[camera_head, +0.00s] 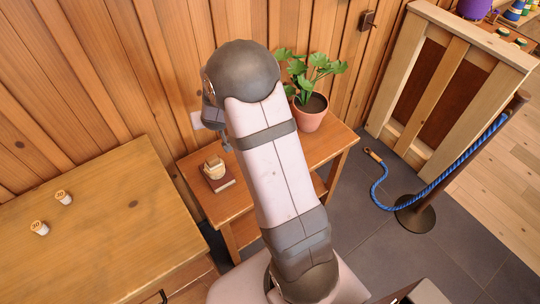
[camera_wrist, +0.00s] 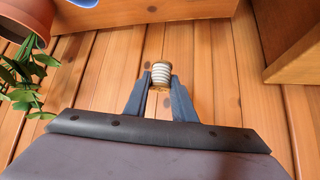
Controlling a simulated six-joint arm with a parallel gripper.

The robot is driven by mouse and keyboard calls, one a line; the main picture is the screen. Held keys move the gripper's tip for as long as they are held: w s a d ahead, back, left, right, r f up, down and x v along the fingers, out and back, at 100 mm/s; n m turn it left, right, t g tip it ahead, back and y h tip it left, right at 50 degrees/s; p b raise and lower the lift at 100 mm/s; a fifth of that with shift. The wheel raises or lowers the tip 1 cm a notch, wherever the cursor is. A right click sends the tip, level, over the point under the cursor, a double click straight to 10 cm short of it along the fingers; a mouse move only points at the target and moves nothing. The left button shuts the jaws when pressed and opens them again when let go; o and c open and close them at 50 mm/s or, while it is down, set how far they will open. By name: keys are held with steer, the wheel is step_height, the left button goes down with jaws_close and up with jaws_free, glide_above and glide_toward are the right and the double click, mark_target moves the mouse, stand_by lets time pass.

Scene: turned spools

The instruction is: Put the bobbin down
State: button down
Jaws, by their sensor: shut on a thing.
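The bobbin (camera_wrist: 161,74), wound with pale, ribbed thread and with brownish ends, is in the wrist view. My gripper (camera_wrist: 160,84) is shut on it, one dark finger on each side. Plank wood lies behind the bobbin in that view, and I see no surface touching it. Two small white spools marked 30, one nearer (camera_head: 39,228) and one farther (camera_head: 63,197), stand on the wooden table (camera_head: 110,235) at the left.
A small side table (camera_head: 240,180) holds a dark red book (camera_head: 219,184) with a small cream object on it, and a potted plant (camera_head: 312,112). A blue rope (camera_head: 440,182) hangs from a post at the right, before a wooden gate (camera_head: 450,75). Most of the left table is bare.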

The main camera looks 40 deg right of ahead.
steer(key=w+d+f+m+g+h+b, duration=0.1)
steer(key=w+d+f+m+b, duration=0.1)
steer(key=w+d+f+b, duration=0.3)
steer(key=w+d+f+m+h+b, duration=0.1)
steer(key=w+d+f+b, duration=0.25)
steer(key=f, duration=0.35)
steer(key=shift+d+f+b, duration=0.15)
steer(key=shift+f+b, duration=2.65)
steer(key=shift+f, duration=2.35)
steer(key=shift+f, duration=0.2)
steer(key=c, duration=1.5)
jaws_free()
steer(key=shift+r, duration=0.1)
steer(key=shift+r, duration=0.2)
steer(key=p+v, duration=0.1)
steer(key=v, duration=1.1)
